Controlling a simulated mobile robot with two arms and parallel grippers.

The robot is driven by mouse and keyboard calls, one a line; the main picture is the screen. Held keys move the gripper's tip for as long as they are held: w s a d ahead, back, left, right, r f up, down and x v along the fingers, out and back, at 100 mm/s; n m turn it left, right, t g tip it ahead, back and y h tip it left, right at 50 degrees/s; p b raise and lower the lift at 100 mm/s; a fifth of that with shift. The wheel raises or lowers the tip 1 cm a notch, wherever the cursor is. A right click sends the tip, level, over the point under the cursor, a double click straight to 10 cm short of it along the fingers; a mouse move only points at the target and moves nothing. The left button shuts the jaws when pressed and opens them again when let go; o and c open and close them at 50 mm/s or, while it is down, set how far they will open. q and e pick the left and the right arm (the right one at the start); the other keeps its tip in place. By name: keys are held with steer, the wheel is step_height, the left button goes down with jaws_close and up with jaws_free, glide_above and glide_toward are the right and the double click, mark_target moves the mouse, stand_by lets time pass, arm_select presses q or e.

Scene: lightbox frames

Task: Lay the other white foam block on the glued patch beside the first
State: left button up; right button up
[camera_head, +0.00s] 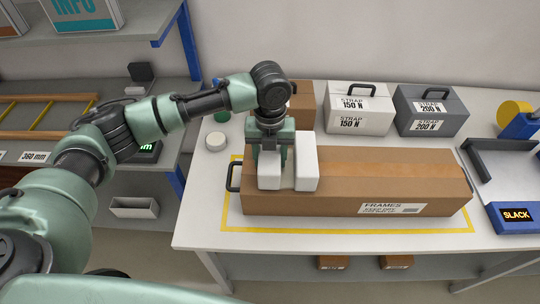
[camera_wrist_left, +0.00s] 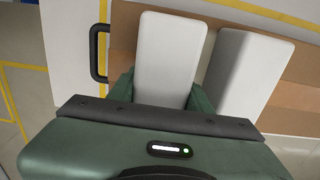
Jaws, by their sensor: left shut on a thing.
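A long brown cardboard box (camera_head: 345,206) marked FRAMES lies on the white table. My left gripper (camera_head: 270,154) points down over the box's left end, shut on a white foam block (camera_head: 269,172). That block also shows between the fingers in the left wrist view (camera_wrist_left: 170,58). A second white foam block (camera_head: 305,168) stands just right of it; in the left wrist view (camera_wrist_left: 252,72) a narrow gap separates the two, widening toward the fingers' side. I cannot tell whether the held block touches the box. No glue shows; any patch is hidden. My right gripper is out of view.
A black handle (camera_head: 233,176) sticks out at the box's left end. Yellow tape (camera_head: 340,230) borders the box on the table. Behind it stand a white strap case (camera_head: 360,116), a grey one (camera_head: 428,113) and a smaller brown box (camera_head: 303,102). A blue SLACK unit (camera_head: 512,217) is right.

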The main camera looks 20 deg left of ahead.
arm_select(q)
steer(key=shift+f, duration=0.25)
steer(key=shift+f, duration=0.15)
steer(key=o, duration=1.3)
step_height(320, 180, up, 11)
steer(key=b, duration=0.3)
steer(key=shift+r, duration=0.7)
